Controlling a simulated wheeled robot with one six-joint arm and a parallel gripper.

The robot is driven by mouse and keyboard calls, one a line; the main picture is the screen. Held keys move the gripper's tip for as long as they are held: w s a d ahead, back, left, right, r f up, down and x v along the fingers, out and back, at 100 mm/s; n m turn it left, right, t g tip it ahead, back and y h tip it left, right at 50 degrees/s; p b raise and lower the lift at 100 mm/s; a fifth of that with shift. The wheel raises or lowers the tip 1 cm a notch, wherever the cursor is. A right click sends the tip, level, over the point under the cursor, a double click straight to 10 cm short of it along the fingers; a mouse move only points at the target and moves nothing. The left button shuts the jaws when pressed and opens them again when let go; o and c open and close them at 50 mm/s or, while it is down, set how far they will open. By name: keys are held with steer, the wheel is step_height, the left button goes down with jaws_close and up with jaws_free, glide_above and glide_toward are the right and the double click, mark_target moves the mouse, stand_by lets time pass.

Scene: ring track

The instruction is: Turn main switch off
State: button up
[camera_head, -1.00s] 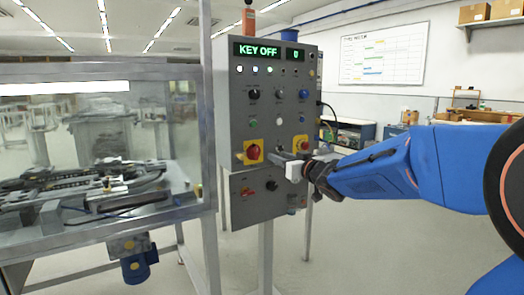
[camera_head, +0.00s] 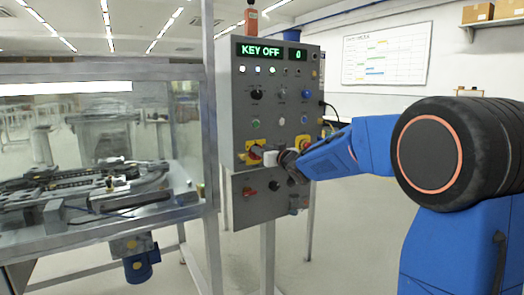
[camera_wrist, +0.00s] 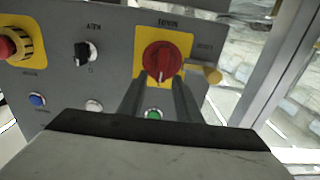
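The main switch is a red rotary knob on a yellow plate (camera_wrist: 160,58) in the wrist view. In the head view its yellow plate (camera_head: 242,157) shows at the lower left of the grey control panel (camera_head: 238,110), and my gripper covers most of the knob. My gripper (camera_wrist: 159,88) is open in the wrist view. Its two dark fingertips are spread at the knob's lower edge, one to each side. I cannot tell whether they touch it. My gripper (camera_head: 262,154) is close to the panel in the head view.
The panel display (camera_head: 260,51) reads KEY OFF. A red button with a yellow surround (camera_wrist: 10,45), a black selector (camera_wrist: 82,52) and a green button (camera_wrist: 153,113) are near the knob. A glass-walled conveyor enclosure (camera_head: 100,140) stands left of the panel.

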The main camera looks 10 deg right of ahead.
jaws_close()
steer(key=shift+a+n, duration=0.1)
steer(key=shift+n, duration=0.2)
steer(key=f+n, duration=0.1)
steer(key=n, duration=0.4)
steer(key=a+n, duration=0.1)
steer(key=n, duration=0.5)
steer(key=a+f+n, duration=0.1)
steer(key=n, duration=0.5)
steer(key=shift+s+a+f, duration=0.1)
steer(key=shift+s+f, duration=0.2)
steer(key=shift+s, duration=0.1)
steer(key=shift+n, duration=0.3)
jaws_free()
